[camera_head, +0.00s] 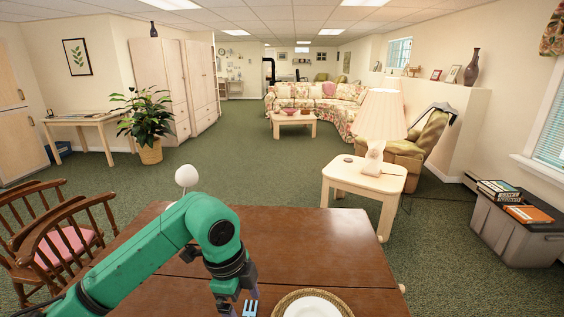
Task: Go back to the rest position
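My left arm, green with black joints, reaches in from the lower left over the brown wooden table (300,250). My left gripper (234,304) points down at the bottom edge of the head view, and its fingertips are cut off or hidden. A light blue fork (250,308) shows right beside it; I cannot tell whether the gripper touches or holds it. A white plate (313,307) on a woven round mat (284,302) lies just to the right, partly cut off. My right gripper is not in view.
A wooden chair (62,240) with a pink cushion stands at the table's left. A small side table (364,178) with a lamp (380,115) is beyond the table. A grey storage box (515,228) is at the right. A white round object (187,175) shows behind my arm. The table's right part is clear.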

